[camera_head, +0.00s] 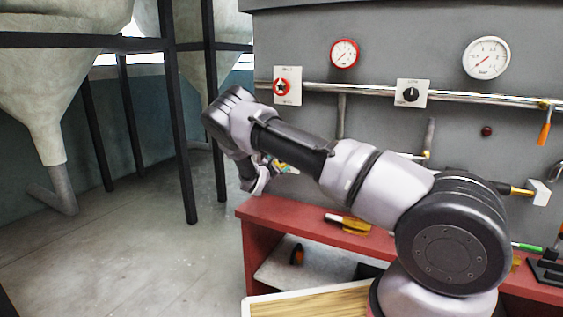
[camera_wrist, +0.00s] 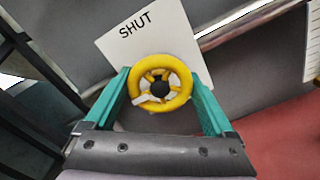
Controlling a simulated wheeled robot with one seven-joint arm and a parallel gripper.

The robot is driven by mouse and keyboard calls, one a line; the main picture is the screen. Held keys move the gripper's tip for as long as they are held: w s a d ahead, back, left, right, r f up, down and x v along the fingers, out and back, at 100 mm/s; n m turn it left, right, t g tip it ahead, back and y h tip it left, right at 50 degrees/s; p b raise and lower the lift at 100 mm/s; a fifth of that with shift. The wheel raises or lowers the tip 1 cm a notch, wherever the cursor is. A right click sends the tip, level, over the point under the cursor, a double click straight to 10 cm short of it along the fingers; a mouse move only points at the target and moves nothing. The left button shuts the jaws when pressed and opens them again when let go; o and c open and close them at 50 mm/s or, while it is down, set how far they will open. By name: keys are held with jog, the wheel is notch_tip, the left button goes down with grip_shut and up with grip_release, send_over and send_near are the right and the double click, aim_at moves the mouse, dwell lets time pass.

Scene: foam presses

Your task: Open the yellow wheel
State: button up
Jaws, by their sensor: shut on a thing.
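The yellow wheel (camera_wrist: 160,64) is in the middle of the wrist view, a round ring with spokes and a black hub, mounted in front of a white plate (camera_wrist: 112,48) that reads "SHUT". My gripper (camera_wrist: 160,88) has a teal finger on each side of the wheel and is shut on its rim. In the head view my gripper (camera_head: 264,176) is mostly hidden by my wrist, near the left end of the red bench. Only a small yellow bit shows beside it there, and I cannot see the whole wheel.
A red bench (camera_head: 285,212) runs below the grey wall panel (camera_head: 390,50). The panel carries a red-rimmed gauge (camera_head: 344,53), a white gauge (camera_head: 486,58), a red knob (camera_head: 282,87) and a black knob (camera_head: 410,94). A yellow-handled tool (camera_head: 350,224) lies on the bench. Floor at left is clear.

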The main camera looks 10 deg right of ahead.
dwell(0.3)
jog(key=o, duration=1.1)
jog(key=v, duration=1.1)
